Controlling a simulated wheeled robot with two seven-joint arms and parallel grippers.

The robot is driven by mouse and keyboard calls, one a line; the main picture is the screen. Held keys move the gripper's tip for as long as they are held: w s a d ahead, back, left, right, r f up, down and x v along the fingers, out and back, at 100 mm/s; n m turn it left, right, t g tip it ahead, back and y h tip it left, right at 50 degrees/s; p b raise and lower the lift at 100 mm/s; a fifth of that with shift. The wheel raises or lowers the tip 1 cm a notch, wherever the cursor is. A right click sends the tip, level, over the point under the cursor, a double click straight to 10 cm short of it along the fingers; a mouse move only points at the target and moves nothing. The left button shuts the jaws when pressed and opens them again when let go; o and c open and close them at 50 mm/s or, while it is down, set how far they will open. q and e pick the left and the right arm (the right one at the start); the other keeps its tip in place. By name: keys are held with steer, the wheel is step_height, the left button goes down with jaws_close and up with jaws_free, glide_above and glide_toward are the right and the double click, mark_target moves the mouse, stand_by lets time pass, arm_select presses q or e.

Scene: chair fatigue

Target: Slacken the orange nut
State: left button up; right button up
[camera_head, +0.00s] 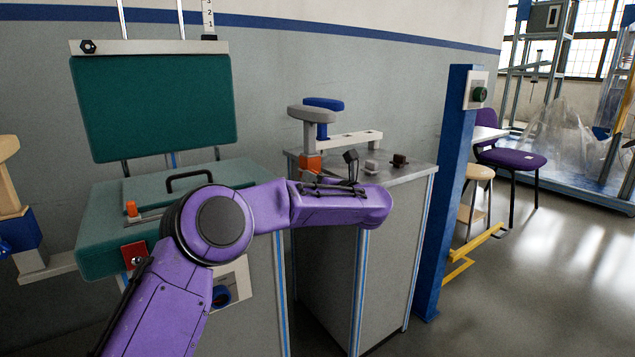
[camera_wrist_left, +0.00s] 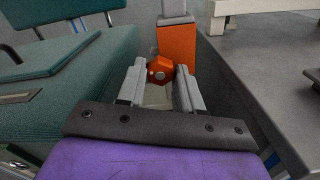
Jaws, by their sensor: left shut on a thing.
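The orange nut (camera_wrist_left: 160,70) is a small faceted piece on the near face of an orange block (camera_wrist_left: 178,42) in the left wrist view. My left gripper (camera_wrist_left: 159,82) has its two grey fingers on either side of the nut and is shut on it. In the head view the orange block (camera_head: 310,163) sits at the bench's left edge, under a grey post. There my purple left arm crosses in front, and the nut and fingers cannot be made out. My right gripper is not in view.
A grey bench top (camera_head: 408,172) carries a white bar (camera_head: 350,139) and small dark knobs. A green seat (camera_head: 150,185) and backrest (camera_head: 152,105) stand at the left. A blue post (camera_head: 446,190) rises right of the bench. Open floor lies further right.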

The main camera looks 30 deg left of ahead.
arm_select(q)
steer(key=shift+f, duration=0.1)
steer(key=o, duration=1)
steer(key=shift+o, duration=0.2)
steer(key=p+v, duration=0.2)
steer(key=v, duration=0.8)
steer(key=shift+s+d, duration=0.15)
steer(key=shift+d, duration=0.1)
